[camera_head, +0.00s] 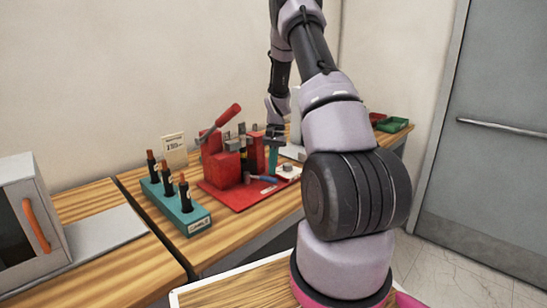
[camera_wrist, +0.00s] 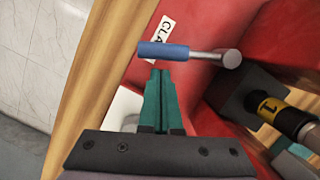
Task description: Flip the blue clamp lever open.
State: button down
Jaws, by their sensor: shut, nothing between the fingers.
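The blue clamp lever (camera_wrist: 163,51) lies across the upper middle of the wrist view, with a metal rod (camera_wrist: 212,58) running right to a rounded end. In the head view the blue lever (camera_head: 261,177) lies low at the front of the red fixture. My gripper (camera_wrist: 158,76) has its teal fingers shut and empty. Its tips are just below the blue grip in the wrist view; I cannot tell whether they touch it. In the head view my gripper (camera_head: 273,158) points down beside the fixture, partly blending with it.
The red fixture (camera_head: 222,170) on its red base plate has a raised red handle (camera_head: 228,115). A dark cylindrical part with a yellow band (camera_wrist: 267,106) is close at right. A teal rack (camera_head: 190,216) with several dark posts stands at left. Green (camera_head: 394,125) and red bins are behind.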

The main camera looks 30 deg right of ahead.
jog(key=shift+x, duration=0.85)
jog(key=shift+s+a+m, duration=0.15)
jog(key=shift+s+m, duration=0.1)
jog(key=shift+m, duration=0.15)
